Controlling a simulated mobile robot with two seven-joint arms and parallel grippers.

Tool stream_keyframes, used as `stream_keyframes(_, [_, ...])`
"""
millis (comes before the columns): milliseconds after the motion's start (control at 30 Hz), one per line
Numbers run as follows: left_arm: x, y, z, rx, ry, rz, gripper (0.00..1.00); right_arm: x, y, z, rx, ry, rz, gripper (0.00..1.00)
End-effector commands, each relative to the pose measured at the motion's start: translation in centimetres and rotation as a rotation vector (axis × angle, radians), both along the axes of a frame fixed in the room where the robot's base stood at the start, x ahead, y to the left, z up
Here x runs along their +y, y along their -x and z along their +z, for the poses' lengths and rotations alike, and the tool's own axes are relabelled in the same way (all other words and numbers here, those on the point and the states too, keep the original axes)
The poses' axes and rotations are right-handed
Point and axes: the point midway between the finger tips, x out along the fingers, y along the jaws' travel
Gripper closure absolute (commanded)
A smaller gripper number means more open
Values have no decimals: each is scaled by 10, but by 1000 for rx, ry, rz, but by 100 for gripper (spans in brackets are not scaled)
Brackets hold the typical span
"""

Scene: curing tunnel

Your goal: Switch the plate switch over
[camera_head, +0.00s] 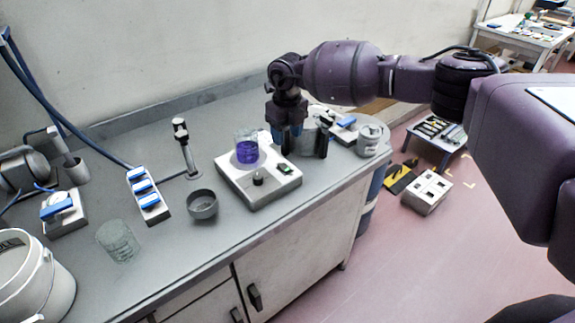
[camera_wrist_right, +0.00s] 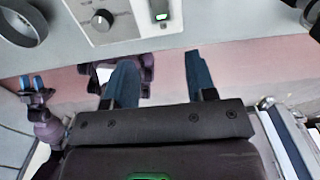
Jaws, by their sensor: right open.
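The plate (camera_head: 238,188), a pale hot plate with a dark knob (camera_head: 258,178), stands near the front edge of the grey bench. Its plate switch (camera_head: 285,169) is a small rocker with a green light at the right of the front panel. The switch also shows in the right wrist view (camera_wrist_right: 161,15), glowing green at the top. My right gripper (camera_head: 304,142) is open and empty, behind and right of the switch, not touching it. In the wrist view its two blue fingers (camera_wrist_right: 158,70) are spread below the switch. A small purple arm with blue tips (camera_wrist_right: 32,83) looks like my left gripper; its opening is unclear.
A beaker of purple liquid (camera_head: 246,153) stands on the plate. A grey bowl (camera_head: 202,205) and an empty glass beaker (camera_head: 118,242) are to its left.

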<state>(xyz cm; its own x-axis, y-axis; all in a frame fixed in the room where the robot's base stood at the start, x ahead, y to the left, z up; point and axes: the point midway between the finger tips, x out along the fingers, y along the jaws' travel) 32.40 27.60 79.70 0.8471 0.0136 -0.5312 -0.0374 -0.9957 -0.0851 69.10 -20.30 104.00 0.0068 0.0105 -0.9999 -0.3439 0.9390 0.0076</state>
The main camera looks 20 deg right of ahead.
Motion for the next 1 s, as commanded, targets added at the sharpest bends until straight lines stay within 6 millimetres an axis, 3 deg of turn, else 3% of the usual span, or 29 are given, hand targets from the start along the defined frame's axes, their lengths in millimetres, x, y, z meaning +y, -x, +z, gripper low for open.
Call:
stream_keyframes(167, [0, 0, 0, 0, 0, 0, 57, -3, 1, -12, 9, 15, -4, 49])
stream_keyframes(700, [0, 1, -4, 3, 0, 0, 57, -2, 1, -94, 9, 12, -4, 49])
stream_keyframes(1000, [0, 2, -5, 6, 0, 1, 57, -2, 1, -109, 7, 11, -3, 49])
